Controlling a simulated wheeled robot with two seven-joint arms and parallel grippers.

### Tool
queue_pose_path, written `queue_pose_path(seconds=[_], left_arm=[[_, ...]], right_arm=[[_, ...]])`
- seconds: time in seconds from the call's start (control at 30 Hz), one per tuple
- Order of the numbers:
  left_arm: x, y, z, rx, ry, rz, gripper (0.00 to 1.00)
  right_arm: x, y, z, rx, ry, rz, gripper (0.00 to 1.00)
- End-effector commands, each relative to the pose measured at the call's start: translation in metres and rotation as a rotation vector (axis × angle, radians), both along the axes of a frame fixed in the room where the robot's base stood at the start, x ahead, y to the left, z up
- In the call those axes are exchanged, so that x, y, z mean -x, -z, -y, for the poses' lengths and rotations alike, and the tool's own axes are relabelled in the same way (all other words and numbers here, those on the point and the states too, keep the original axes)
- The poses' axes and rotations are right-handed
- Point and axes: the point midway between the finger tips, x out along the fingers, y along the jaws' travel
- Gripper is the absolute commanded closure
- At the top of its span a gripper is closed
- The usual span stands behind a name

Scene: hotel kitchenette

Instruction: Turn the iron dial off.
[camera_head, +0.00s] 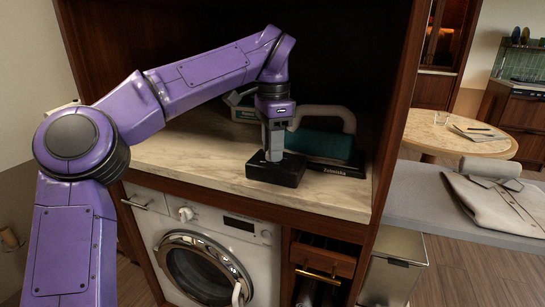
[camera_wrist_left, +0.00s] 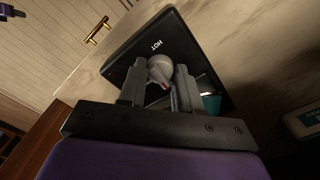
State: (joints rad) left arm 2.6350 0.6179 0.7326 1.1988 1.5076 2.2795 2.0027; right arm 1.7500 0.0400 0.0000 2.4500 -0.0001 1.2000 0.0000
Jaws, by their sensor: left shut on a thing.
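The iron (camera_head: 322,143), teal with a pale handle, stands at the back of the marble counter on a dark base with lettering. In front of it is a black control box (camera_head: 292,176); in the left wrist view this box (camera_wrist_left: 128,62) has the word HOT on its top. The grey round dial (camera_wrist_left: 160,68) with a small red mark is on the box. My left gripper (camera_head: 274,152) points down over the box, its fingers on either side of the dial and shut on it. The fingers hide the dial in the head view. My right gripper is not in view.
The counter (camera_head: 190,155) sits inside a wooden cabinet, with free room left of the box. Below is a white washing machine (camera_head: 205,240). To the right, a grey surface (camera_head: 420,200) holds a folded beige shirt (camera_head: 500,205); a round table (camera_head: 455,140) stands behind.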

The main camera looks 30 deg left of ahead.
Motion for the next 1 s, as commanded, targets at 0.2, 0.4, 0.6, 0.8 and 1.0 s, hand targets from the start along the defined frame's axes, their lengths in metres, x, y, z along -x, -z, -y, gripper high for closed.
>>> queue_pose_path(seconds=[0.2, 0.4, 0.6, 0.8, 1.0], left_arm=[[0.0001, 0.0021, 0.0003, 0.0, -0.067, -0.001, 0.97], [0.0001, 0.0008, 0.0003, 0.0, -0.088, -0.002, 0.97], [0.0002, 0.0003, 0.0002, 0.0, -0.09, -0.002, 0.97], [0.0001, 0.0004, 0.0002, 0.0, -0.09, -0.002, 0.51], [0.0001, 0.0003, 0.0001, 0.0, -0.089, -0.001, 0.41]], right_arm=[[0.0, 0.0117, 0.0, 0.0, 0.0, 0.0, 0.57], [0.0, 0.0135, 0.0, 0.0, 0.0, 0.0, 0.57], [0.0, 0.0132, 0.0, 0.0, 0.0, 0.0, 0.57], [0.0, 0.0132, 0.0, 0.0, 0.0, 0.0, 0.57], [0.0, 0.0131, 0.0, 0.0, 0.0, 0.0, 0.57]])
